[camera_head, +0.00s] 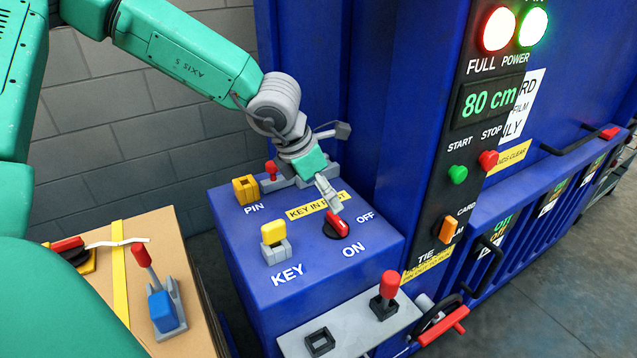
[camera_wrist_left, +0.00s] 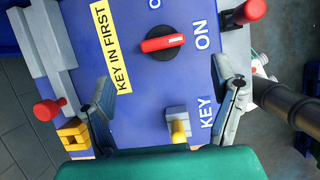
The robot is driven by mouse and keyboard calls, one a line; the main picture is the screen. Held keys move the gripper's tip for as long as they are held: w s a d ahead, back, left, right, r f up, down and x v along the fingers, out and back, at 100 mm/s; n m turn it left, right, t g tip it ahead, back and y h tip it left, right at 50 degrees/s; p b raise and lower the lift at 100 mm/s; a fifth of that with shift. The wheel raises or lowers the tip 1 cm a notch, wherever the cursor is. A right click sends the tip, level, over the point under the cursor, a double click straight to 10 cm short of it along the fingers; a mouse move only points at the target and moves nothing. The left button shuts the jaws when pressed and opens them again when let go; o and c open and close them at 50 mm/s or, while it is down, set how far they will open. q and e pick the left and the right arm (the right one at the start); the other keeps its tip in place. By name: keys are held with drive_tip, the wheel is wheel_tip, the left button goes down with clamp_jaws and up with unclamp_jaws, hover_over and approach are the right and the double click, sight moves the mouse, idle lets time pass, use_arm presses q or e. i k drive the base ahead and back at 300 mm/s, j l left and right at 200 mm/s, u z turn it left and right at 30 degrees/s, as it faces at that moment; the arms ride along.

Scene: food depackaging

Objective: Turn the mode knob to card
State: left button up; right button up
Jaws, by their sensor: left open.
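The orange mode knob (camera_head: 447,229) is on the dark control strip of the blue machine. My left gripper (camera_head: 327,190) is over the blue box, well left of the mode knob, close to the red ON/OFF switch (camera_head: 338,226). In the left wrist view my left gripper (camera_wrist_left: 164,84) has its fingers wide apart and empty, with the red switch (camera_wrist_left: 162,43) ahead of them. The mode knob is not in that view. My right gripper is not in view.
A yellow key (camera_head: 274,235) stands on the blue box (camera_head: 330,280), with a yellow PIN block (camera_head: 246,189) behind it. A red-topped lever (camera_head: 388,287) stands on a grey plate. Green START (camera_head: 457,174) and red STOP (camera_head: 488,159) buttons sit above the mode knob.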

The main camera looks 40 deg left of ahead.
sight(445, 226)
drive_tip(key=k, duration=1)
